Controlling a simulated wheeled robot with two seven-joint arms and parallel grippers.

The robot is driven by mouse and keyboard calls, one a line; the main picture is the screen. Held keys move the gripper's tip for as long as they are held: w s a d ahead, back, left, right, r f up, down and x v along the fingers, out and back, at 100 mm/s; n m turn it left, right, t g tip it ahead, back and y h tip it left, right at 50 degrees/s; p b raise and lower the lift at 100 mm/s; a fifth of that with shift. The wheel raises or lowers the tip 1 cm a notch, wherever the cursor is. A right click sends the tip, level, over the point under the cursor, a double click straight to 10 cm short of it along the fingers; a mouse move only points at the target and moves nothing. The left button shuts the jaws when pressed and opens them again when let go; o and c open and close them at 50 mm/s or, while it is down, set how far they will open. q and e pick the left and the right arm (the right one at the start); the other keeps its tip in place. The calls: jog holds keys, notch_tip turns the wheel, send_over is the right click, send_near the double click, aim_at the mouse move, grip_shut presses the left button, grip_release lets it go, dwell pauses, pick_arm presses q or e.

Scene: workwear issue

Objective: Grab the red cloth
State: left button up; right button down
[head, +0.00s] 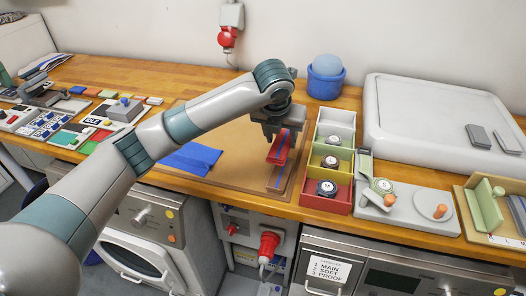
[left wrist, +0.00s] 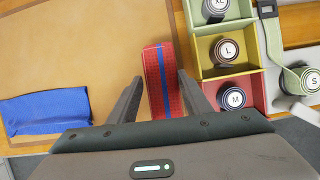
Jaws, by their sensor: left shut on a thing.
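The red cloth (left wrist: 158,75) is a folded red strip with a blue stripe down its middle. In the head view the red cloth (head: 279,148) hangs between the fingers of my left gripper (head: 279,137). In the left wrist view the two fingers of my left gripper (left wrist: 160,95) stand on either side of it, shut on it. It appears raised over the brown mat (head: 235,127). My right gripper is not in view.
A blue cloth (head: 192,158) lies on the mat to the left.

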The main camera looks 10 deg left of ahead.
pick_arm(q)
jog(key=shift+w+d+r+b, duration=0.25)
jog(key=shift+d+r, duration=0.3)
jog(key=shift+d, duration=0.2)
jog(key=shift+w+d+r+b, duration=0.1)
jog(key=shift+w+d+r, duration=0.1)
jog(key=shift+d+r, duration=0.45)
jog(key=shift+d+f, duration=0.1)
jog(key=shift+f, duration=0.15)
